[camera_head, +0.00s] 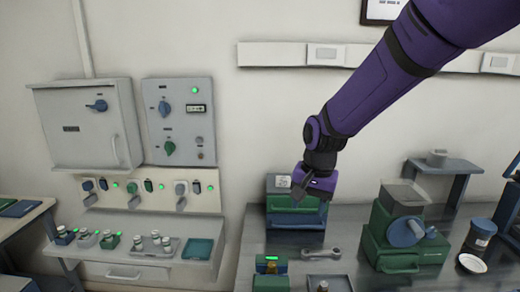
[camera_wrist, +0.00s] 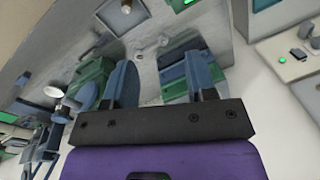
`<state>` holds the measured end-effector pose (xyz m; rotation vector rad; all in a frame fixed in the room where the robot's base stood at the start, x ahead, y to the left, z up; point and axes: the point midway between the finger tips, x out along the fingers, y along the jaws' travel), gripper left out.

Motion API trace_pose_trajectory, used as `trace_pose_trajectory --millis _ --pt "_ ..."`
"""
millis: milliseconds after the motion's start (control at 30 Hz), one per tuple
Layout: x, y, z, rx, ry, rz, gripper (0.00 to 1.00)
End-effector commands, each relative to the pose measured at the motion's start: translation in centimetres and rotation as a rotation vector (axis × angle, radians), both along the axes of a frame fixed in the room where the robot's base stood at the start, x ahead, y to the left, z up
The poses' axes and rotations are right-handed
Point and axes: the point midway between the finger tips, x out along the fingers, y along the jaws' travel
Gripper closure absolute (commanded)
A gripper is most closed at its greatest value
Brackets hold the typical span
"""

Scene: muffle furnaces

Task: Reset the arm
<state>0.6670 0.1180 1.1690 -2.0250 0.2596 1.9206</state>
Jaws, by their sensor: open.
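My purple arm reaches in from the upper right in the head view. My gripper (camera_head: 311,203) hangs in front of a green and blue-grey box-shaped device (camera_head: 282,218) at the back of the dark bench. In the wrist view, the two blue fingers of my gripper (camera_wrist: 160,82) stand apart with nothing between them. The bench top shows in the gap between them. The gripper hides part of the device behind it; whether they touch cannot be told.
A wrench (camera_head: 320,254) and a small green device (camera_head: 271,266) lie on the bench (camera_head: 345,225). A larger green machine (camera_head: 405,235) and a blue jar (camera_head: 481,233) stand to the right. A wall cabinet (camera_head: 85,125) and control panel (camera_head: 180,120) hang at the left, above a shelf (camera_head: 150,273).

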Motion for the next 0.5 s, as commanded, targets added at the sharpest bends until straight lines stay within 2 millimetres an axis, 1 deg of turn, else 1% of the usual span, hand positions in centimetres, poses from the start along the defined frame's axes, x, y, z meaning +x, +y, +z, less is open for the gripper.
trace_pose_trajectory --millis 33,200,367,500 --pt "-0.6 -1.3 1.6 0.012 -0.020 0.010 0.49" --pt "-3.2 -5.1 5.6 0.029 -0.077 0.064 0.49" --pt "-6.1 -8.4 8.9 0.031 -0.138 0.117 0.49" --pt "-9.1 -11.1 11.1 0.017 -0.191 0.160 0.49"
